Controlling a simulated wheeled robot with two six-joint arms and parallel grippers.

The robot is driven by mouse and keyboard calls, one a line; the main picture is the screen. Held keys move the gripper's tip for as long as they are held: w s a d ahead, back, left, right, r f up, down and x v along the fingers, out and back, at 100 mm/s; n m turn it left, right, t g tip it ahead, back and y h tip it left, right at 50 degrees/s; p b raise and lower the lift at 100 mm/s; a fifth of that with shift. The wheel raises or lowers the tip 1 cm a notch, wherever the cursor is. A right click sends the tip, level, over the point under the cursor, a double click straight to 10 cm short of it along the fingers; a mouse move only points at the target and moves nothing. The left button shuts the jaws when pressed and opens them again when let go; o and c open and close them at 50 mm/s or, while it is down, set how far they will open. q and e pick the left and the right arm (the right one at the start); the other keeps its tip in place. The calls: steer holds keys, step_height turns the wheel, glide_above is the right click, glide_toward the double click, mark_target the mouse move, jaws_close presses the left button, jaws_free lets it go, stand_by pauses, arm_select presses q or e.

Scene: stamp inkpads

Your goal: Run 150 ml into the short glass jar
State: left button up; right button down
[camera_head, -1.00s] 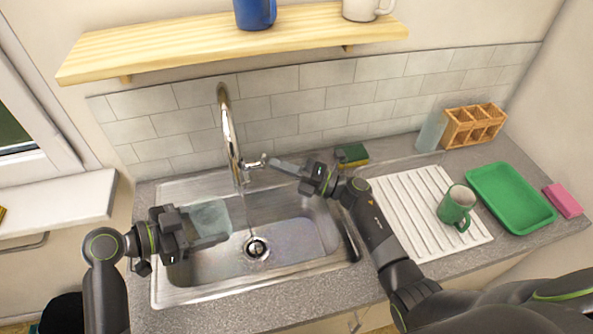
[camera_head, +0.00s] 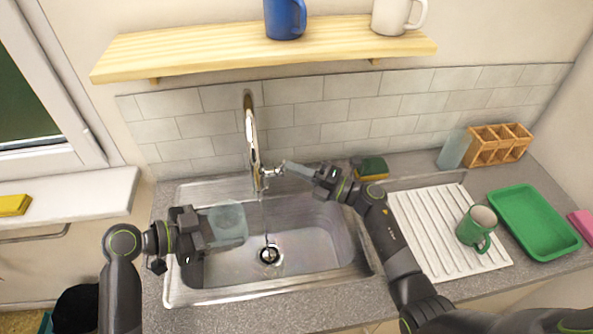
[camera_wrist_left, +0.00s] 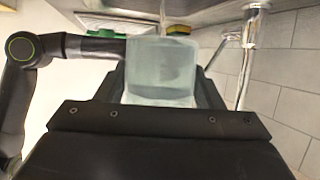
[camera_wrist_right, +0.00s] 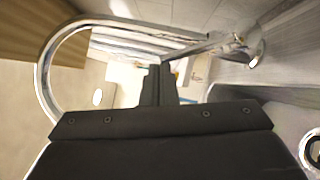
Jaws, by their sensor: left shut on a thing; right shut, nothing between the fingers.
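The short glass jar (camera_head: 229,222) is clear and pale blue-green. My left gripper (camera_head: 215,230) is shut on it and holds it above the left part of the sink. The jar also shows in the left wrist view (camera_wrist_left: 162,72), between the fingers. The chrome tap (camera_head: 252,140) stands behind the sink, just right of the jar. My right gripper (camera_head: 292,168) is shut and empty, its fingertips close to the tap's lever (camera_head: 271,173); I cannot tell whether they touch. I cannot tell the water level in the jar.
The sink (camera_head: 315,250) is below, with a drain (camera_head: 269,255). A white drainboard (camera_head: 430,235) with a green mug (camera_head: 477,228), a green tray (camera_head: 535,222), a sponge (camera_head: 373,168), a tall glass (camera_head: 454,149) and a wooden rack (camera_head: 498,145) are at right. A shelf (camera_head: 200,52) hangs above.

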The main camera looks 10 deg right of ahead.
steer(key=shift+w+r, duration=0.1)
steer(key=shift+r, duration=0.05)
steer(key=shift+w+r+m+h, duration=0.25)
steer(key=shift+w+r+m, duration=0.2)
steer(key=shift+w, duration=0.4)
steer(key=shift+w+r+m+h, duration=0.3)
steer(key=shift+w+r+m, duration=0.15)
steer(key=shift+w, duration=0.35)
steer(key=shift+w+r+m+h, duration=0.3)
steer(key=shift+w+m, duration=0.2)
steer(key=shift+w, duration=0.35)
steer(key=shift+r, duration=0.1)
steer(key=shift+d, duration=0.1)
